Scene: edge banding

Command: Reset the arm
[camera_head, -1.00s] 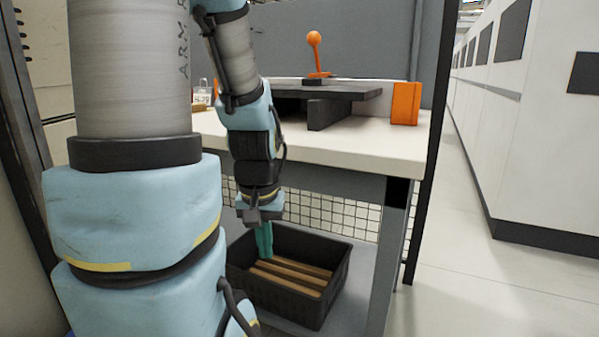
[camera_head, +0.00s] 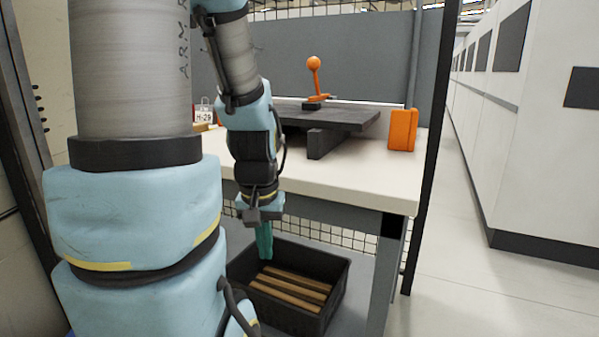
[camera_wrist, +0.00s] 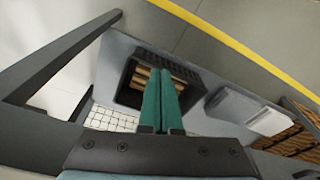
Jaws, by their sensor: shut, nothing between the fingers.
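The green fingers cover part of the crate and strips in the wrist view.
A white-topped table (camera_head: 360,185) stands over the crate's shelf. On it are a dark fixture (camera_head: 345,118) with an orange lever (camera_head: 314,70) and an orange block (camera_head: 402,130). A dark post (camera_head: 432,140) is at the right. Open floor (camera_head: 500,290) lies beyond.

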